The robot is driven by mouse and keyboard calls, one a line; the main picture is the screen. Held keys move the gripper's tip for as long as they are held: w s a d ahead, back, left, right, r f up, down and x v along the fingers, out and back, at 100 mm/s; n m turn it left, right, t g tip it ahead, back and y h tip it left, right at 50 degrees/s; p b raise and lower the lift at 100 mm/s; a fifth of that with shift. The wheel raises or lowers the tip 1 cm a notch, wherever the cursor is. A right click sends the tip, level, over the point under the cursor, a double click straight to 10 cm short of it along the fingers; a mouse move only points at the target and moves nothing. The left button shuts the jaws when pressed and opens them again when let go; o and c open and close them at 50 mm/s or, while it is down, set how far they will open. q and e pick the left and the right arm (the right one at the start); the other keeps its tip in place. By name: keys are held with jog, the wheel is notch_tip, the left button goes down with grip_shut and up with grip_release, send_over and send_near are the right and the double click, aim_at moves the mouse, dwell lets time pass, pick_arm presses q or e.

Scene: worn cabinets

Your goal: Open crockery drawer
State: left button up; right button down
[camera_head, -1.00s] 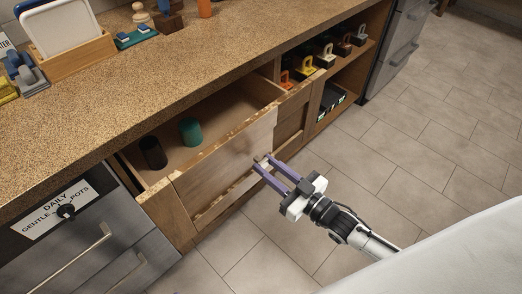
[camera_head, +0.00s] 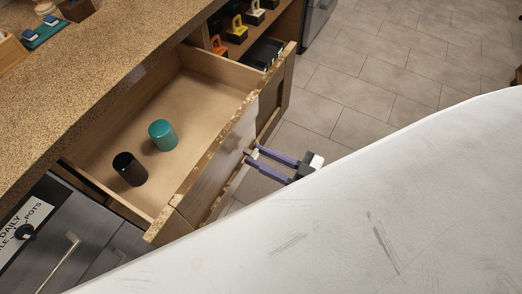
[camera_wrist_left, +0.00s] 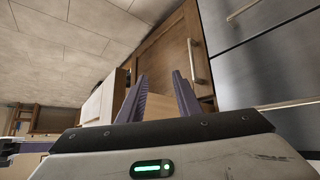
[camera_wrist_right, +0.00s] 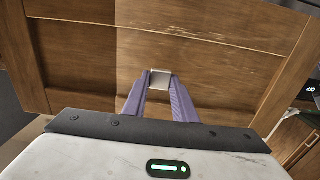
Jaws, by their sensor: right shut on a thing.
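The crockery drawer (camera_head: 180,92) stands open under the counter in the head view. A black cup (camera_head: 129,169) and a teal cup (camera_head: 163,135) are in it. My right gripper (camera_head: 251,156) is at the drawer's front panel. In the right wrist view its purple fingers are shut on a small square metal knob (camera_wrist_right: 160,80) on the wooden front (camera_wrist_right: 205,55). My left gripper (camera_wrist_left: 160,85) shows only in its own wrist view, with its two purple fingers apart and nothing between them.
The speckled counter (camera_head: 95,85) runs above the drawer. A steel appliance with a bar handle (camera_head: 58,262) stands at the lower left. Open shelves with several block-like items (camera_head: 235,28) are beyond the drawer. Tiled floor (camera_head: 370,75) is clear at the right.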

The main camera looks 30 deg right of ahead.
jog(key=c, duration=1.4)
grip_release()
jog(key=shift+c, duration=0.2)
jog(key=v, duration=1)
jog(key=shift+s+d, duration=0.1)
jog(key=shift+s, duration=0.05)
jog(key=s+a+f+m+g+h, duration=0.2)
jog(key=a+f+m+g+h, duration=0.2)
jog(key=f, duration=0.6)
jog(key=a+g+h, duration=0.2)
jog(key=h, duration=0.1)
jog(key=shift+s+a+m+g+h, duration=0.2)
jog(key=shift+s+m+g+h, duration=0.1)
jog(key=shift+m, duration=0.1)
